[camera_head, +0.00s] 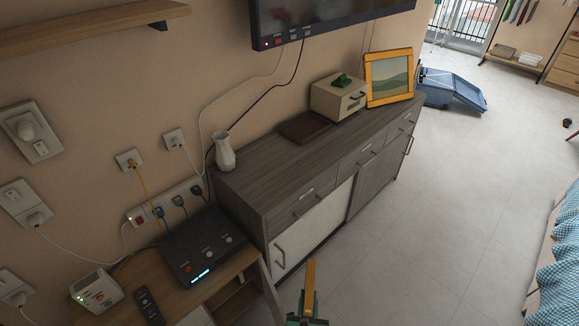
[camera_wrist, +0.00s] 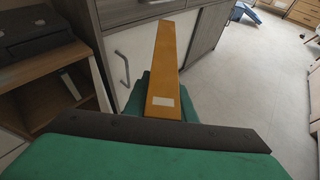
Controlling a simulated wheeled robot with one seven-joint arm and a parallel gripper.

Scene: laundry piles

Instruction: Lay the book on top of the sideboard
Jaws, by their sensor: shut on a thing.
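The book (camera_head: 310,285) is orange and narrow as seen, with its edge up, and sticks out of my gripper (camera_head: 307,310) at the bottom of the head view. In the wrist view the book (camera_wrist: 165,60) has a small white label, and green finger parts of my gripper (camera_wrist: 163,100) stand on either side of it. The gripper is shut on the book. The sideboard (camera_head: 272,175) is grey wood with drawers and doors. Its top is above and beyond the gripper in the head view. The sideboard front (camera_wrist: 125,50) is behind the book in the wrist view.
On the sideboard stand a white vase (camera_head: 224,152), a flat dark brown object (camera_head: 303,127), a drawer box (camera_head: 338,97) and a framed picture (camera_head: 388,77). A low wooden cabinet (camera_head: 235,268) holds a black device (camera_head: 203,246). A television (camera_head: 330,22) hangs above.

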